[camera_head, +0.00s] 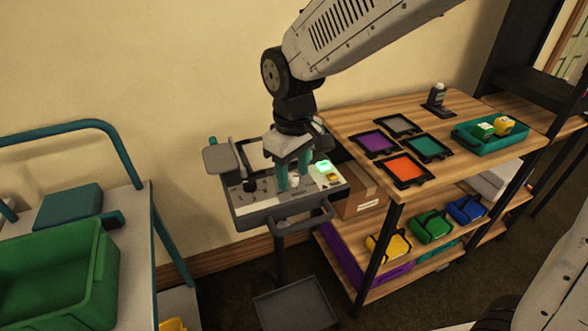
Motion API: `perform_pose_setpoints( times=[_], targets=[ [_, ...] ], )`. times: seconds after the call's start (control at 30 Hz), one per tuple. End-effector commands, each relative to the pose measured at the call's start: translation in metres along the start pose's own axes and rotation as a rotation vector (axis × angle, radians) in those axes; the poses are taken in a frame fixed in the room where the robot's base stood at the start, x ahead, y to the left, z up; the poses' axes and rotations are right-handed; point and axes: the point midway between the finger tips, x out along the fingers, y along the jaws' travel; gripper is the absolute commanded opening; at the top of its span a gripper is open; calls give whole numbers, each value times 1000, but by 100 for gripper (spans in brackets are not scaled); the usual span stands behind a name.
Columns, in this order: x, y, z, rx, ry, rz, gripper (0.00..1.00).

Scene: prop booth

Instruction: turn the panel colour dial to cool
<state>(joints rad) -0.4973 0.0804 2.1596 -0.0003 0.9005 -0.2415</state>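The grey control panel (262,205) is the sloped top of a stand against the wall, in the middle of the view. My gripper (294,178) points down over the panel with its teal fingers spaced apart. A small pale knob (294,182) shows at the fingertips, partly hidden by them. I cannot tell whether the fingers touch it, or whether it is the colour dial. A dark knob (249,185) sits left of the fingers. A lit green display (323,167) is on the right of the panel. No dial marking is readable.
A handle bar (300,224) runs along the panel's front. A wooden shelf unit (345,125) with coloured panels and a teal tray (468,142) stands close on the right. A cart with a green bin (60,285) is at the left.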

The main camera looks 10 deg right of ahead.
Motion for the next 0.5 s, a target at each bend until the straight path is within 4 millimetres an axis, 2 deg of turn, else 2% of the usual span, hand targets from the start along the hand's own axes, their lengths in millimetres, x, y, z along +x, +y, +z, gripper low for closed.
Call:
perform_pose_setpoints(
  times=[0.17, 0.5],
  targets=[
    [-8, 0, 0, 0, 1, 0, 47],
    [-64, 0, -1, 0, 3, 1, 47]
  ],
)
